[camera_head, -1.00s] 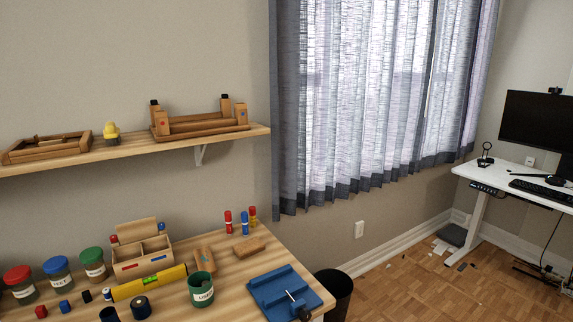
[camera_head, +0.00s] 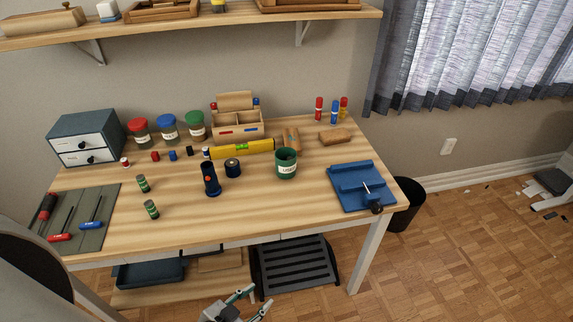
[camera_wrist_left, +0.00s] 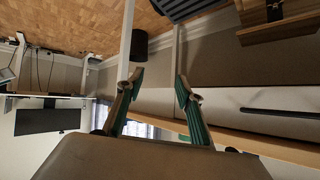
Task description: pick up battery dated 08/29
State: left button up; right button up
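Two green-and-black batteries stand on the left part of the wooden desk, a rear one (camera_head: 143,183) and a front one (camera_head: 151,209). They are apart, and their dates are too small to read. Several smaller cell-like cylinders stand behind them, including a red one (camera_head: 155,156) and a blue one (camera_head: 172,155). My left gripper (camera_head: 254,301) is low in front of the desk, below its top, away from the batteries. In the left wrist view its green-padded fingers (camera_wrist_left: 158,98) are spread with nothing between them. My right gripper is not in view.
On the desk (camera_head: 270,210) stand a blue flashlight (camera_head: 210,179), a dark round container (camera_head: 232,168), a green cup (camera_head: 287,164) and a blue vise plate (camera_head: 355,190). A tool mat (camera_head: 90,232) lies left. The front middle is clear.

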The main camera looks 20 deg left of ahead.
aim_at(152, 210)
jog(key=u, duration=1.7)
jog(key=l, duration=0.1)
